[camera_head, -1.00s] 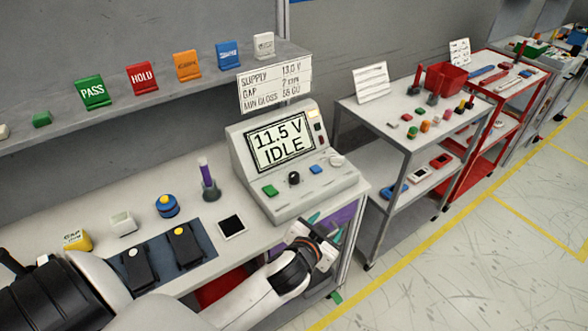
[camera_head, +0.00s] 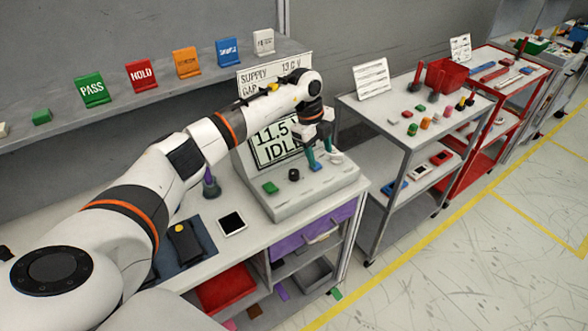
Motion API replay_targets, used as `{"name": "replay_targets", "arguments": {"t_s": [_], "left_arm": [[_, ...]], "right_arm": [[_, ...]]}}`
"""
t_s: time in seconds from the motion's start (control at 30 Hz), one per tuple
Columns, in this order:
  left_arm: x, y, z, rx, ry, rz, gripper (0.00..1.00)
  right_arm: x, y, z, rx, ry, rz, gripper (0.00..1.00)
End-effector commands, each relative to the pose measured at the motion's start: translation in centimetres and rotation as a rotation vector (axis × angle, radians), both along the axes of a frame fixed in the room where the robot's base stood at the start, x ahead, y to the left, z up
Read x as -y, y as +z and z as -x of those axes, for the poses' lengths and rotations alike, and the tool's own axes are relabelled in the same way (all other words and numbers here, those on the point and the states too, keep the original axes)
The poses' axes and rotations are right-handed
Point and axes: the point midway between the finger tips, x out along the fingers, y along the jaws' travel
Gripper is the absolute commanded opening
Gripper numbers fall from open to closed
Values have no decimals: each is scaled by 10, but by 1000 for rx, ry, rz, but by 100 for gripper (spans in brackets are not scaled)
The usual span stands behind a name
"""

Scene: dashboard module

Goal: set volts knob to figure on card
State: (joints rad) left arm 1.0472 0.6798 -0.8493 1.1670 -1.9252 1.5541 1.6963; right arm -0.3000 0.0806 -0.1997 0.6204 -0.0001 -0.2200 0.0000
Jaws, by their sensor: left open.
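The grey console (camera_head: 310,200) stands on the bench, its screen (camera_head: 268,146) reading 11.5 and IDLE, partly covered by my left arm. On its sloped panel are a green button (camera_head: 270,187), a black knob (camera_head: 294,174), a blue button (camera_head: 316,167) and a white knob (camera_head: 337,157). I cannot read which knob is volts. The card (camera_head: 262,78) behind shows SUPPLY 13.0 V; its lower lines are partly hidden. My left gripper (camera_head: 320,154) is open, fingers down, over the panel's right part by the blue button and white knob; contact is unclear. My right gripper is out of view.
A shelf (camera_head: 215,75) with coloured tags runs behind the bench. A grey cart (camera_head: 400,135) with small parts stands to the right. The floor at the right is clear.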

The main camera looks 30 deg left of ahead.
Motion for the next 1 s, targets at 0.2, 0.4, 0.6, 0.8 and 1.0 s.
{"name": "replay_targets", "arguments": {"t_s": [0.2, 0.4, 0.6, 0.8, 1.0], "left_arm": [[-68, 25, 12, -129, 178, -192, 52], [-70, 7, 15, -142, 187, -201, 52], [-69, -33, 15, -143, 185, -198, 52], [-69, -70, 14, -139, 184, -198, 52], [-69, -90, 14, -136, 184, -197, 52]], "right_arm": [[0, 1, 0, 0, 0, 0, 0], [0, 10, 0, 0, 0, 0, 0], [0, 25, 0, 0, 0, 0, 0], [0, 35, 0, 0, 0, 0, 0], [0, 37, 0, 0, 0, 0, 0]]}}
